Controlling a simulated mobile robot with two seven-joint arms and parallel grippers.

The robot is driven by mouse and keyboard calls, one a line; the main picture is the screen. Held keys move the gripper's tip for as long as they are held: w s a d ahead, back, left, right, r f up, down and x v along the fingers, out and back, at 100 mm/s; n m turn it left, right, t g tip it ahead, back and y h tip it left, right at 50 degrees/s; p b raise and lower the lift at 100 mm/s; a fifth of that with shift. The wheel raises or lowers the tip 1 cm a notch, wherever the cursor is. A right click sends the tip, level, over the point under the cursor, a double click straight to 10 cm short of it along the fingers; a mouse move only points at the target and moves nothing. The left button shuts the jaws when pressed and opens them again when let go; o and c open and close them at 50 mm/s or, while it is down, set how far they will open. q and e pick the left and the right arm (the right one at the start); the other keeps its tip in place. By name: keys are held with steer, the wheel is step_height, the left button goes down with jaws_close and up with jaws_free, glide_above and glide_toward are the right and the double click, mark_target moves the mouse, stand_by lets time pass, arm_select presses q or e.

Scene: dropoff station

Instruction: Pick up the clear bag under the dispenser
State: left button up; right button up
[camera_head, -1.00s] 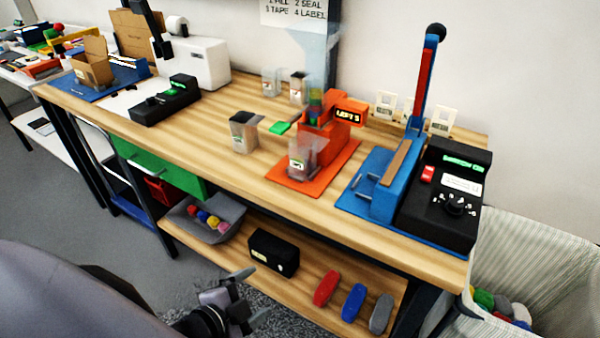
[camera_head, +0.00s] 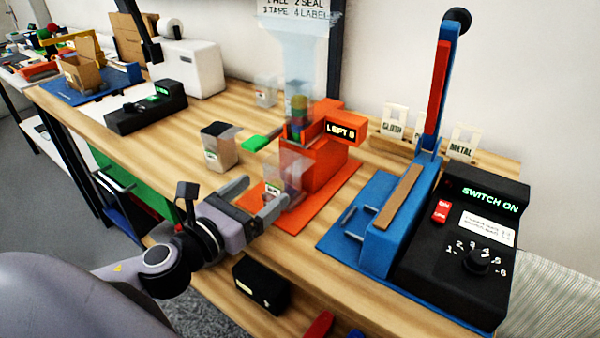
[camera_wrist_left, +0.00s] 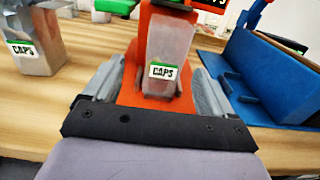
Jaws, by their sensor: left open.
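The orange dispenser (camera_head: 318,158) stands on an orange base plate (camera_head: 335,192), with a clear hopper above it and a sign reading "LEFT 8". A clear bag (camera_head: 294,168) with a CAPS label stands under the dispenser; it also shows in the left wrist view (camera_wrist_left: 167,60). My left gripper (camera_head: 264,202) is open in front of the bag. In the left wrist view its fingers (camera_wrist_left: 158,98) lie to either side of the bag's lower part, and I cannot tell whether they touch it. My right gripper is not in view.
Another CAPS container (camera_head: 219,150) stands left of the dispenser; it shows in the left wrist view (camera_wrist_left: 34,45). A blue sealer (camera_head: 385,222) with a raised lever and a black switch box (camera_head: 458,245) stand to the right. A black box (camera_head: 262,284) sits on the lower shelf.

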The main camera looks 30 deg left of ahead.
mark_target(272, 186)
arm_select(q)
steer(key=shift+w, duration=0.25)
steer(key=shift+w+d, duration=0.1)
steer(key=shift+w, duration=0.45)
steer(key=shift+w+d+p, duration=0.2)
steer(key=shift+w, duration=0.75)
steer(key=shift+w+d+p, duration=0.2)
steer(key=shift+w, duration=0.7)
steer(key=shift+w+d+f, duration=0.1)
steer(key=shift+w, duration=0.7)
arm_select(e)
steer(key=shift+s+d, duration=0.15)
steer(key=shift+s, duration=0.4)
arm_select(q)
steer(key=c, duration=1)
steer(key=shift+c, duration=0.2)
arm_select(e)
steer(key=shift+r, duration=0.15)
